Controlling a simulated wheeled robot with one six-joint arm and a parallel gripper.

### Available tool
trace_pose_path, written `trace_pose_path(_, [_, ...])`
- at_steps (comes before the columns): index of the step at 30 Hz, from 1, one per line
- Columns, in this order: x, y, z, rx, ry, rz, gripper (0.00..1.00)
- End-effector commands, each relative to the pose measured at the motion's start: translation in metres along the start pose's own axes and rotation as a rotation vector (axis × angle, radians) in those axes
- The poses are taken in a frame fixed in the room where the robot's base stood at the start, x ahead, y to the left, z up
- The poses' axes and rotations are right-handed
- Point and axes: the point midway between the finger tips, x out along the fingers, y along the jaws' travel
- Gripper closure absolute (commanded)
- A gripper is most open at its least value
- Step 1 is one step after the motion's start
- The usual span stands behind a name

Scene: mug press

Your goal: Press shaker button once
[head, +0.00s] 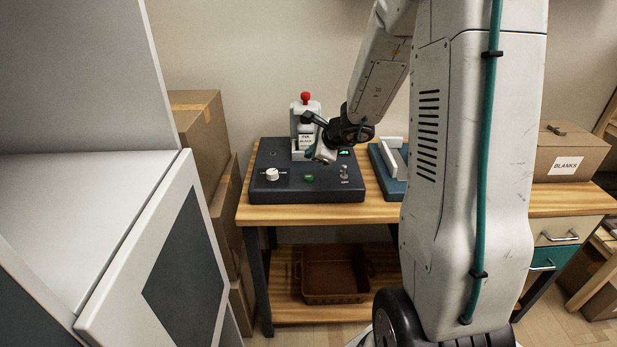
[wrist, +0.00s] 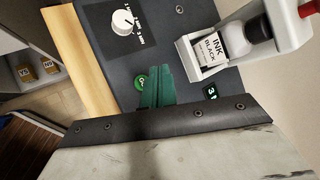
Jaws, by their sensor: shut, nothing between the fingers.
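The shaker (head: 262,188) is a dark box on the wooden table, with a white ink bottle in its holder, also in the wrist view (wrist: 210,48). A round green button (head: 309,178) sits on its front panel; in the wrist view the button (wrist: 140,82) lies just left of my fingertips and is partly covered. My gripper (wrist: 158,88) has green fingers, shut with nothing between them, over the panel beside the button. In the head view my gripper (head: 322,154) hangs above the panel, behind the button. I cannot tell whether the fingertips touch anything.
A white knob (head: 272,174) is left of the button and a toggle switch (head: 344,172) right of it. A lit display (wrist: 211,91) is near my gripper. A blue-based fixture (head: 388,170) stands right of the shaker. A cardboard box (head: 568,152) is further right.

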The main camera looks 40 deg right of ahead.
Motion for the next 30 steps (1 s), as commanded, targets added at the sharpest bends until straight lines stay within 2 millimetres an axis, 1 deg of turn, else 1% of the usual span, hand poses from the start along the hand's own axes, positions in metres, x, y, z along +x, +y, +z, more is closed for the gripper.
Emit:
trace_pose_path(1, [0.006,0.005,-0.004,0.003,0.001,0.003,1.0])
trace_pose_path(6, [0.021,0.016,-0.016,0.003,0.002,0.003,1.0])
trace_pose_path(12, [0.032,0.024,-0.023,0.0,0.0,0.001,1.0])
trace_pose_path(30, [0.034,0.025,-0.025,-0.001,0.001,-0.001,1.0])
